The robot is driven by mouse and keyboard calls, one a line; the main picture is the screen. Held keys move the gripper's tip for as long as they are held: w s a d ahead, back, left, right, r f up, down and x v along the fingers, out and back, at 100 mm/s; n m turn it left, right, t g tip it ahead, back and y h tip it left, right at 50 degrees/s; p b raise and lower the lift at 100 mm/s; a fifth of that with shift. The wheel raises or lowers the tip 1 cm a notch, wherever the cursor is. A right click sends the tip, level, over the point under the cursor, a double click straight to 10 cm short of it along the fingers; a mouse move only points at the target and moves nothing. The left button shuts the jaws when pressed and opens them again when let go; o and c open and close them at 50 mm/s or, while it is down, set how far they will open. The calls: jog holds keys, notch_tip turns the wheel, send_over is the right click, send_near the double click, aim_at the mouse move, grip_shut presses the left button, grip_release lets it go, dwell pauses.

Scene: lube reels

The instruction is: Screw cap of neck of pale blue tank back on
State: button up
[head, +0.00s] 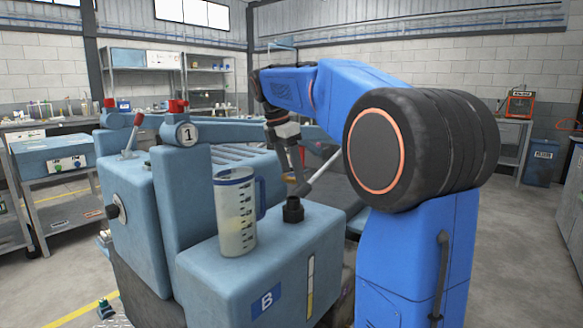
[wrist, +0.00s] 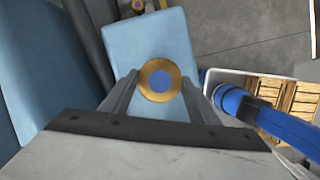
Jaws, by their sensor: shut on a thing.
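My gripper (wrist: 160,85) is shut on a round gold cap (wrist: 159,80) with a blue centre, held between its two fingertips. A pale blue tank top (wrist: 150,35) lies below the cap in the wrist view. The cap hides what is directly under it, so I cannot tell whether it touches a neck. In the head view my gripper (head: 290,172) points down behind the front pale blue tank (head: 210,275), marked B, with a bit of gold at its fingertips. A black neck (head: 293,210) stands on tank B.
A clear measuring jug (head: 237,215) with a blue rim and handle stands on tank B, left of the black neck. A pale rod (head: 325,170) leans near that neck. A pale-rimmed box with wooden contents (wrist: 272,92) is at right in the wrist view.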

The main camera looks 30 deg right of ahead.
jog(key=shift+f, duration=2.05)
jog(key=shift+f, duration=0.7)
dwell(0.6)
jog(key=m+g, duration=0.1)
jog(key=m, duration=0.4)
jog(key=shift+w, duration=0.1)
jog(key=shift+y, duration=0.3)
jog(key=m+g, duration=0.1)
jog(key=m, duration=0.4)
jog(key=shift+w+d+y, duration=0.1)
jog(key=shift+y, duration=0.3)
